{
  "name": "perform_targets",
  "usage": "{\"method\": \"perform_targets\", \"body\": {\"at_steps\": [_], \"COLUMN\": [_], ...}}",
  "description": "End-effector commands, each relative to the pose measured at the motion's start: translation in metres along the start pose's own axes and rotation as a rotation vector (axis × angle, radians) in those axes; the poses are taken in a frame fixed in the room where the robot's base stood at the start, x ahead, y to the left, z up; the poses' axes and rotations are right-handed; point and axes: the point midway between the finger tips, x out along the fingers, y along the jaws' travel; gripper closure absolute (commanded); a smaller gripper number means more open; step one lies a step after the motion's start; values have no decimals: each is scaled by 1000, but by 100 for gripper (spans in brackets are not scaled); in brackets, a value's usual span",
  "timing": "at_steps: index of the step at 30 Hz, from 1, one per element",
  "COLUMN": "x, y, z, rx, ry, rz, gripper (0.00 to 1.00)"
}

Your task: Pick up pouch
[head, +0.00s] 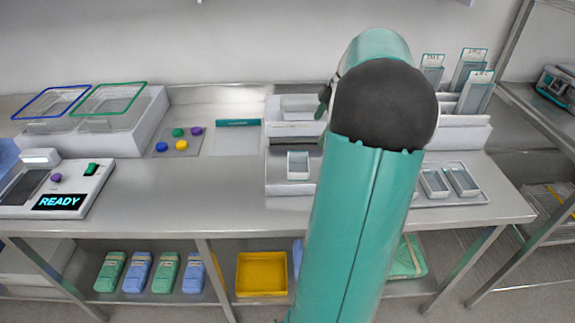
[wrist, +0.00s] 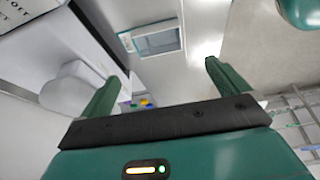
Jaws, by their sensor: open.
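No thing in view is plainly marked as the pouch. Several flat, labelled, upright packets (head: 470,70) stand in a rack at the back right of the bench in the head view. Several green and blue wrapped packs (head: 138,272) lie on the lower shelf. I cannot tell which of these is the pouch. My gripper (wrist: 165,82) is open in the wrist view, with nothing between its two green fingers. A pale open-topped tray (wrist: 157,42) shows beyond the fingertips, apart from them. In the head view my arm hides most of my gripper and the bench behind it.
Small metal trays (head: 462,180) sit at right. A yellow tray (head: 262,274) lies below. The bench's front middle-left is clear.

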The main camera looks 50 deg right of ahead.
Motion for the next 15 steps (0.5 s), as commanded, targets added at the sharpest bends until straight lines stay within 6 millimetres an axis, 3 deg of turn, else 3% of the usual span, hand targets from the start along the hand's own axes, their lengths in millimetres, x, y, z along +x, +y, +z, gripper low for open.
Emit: {"method": "perform_targets", "body": {"at_steps": [15], "x": [79], "y": [-1], "z": [6], "rx": [3], "ry": [0], "rz": [-3], "gripper": [0]}}
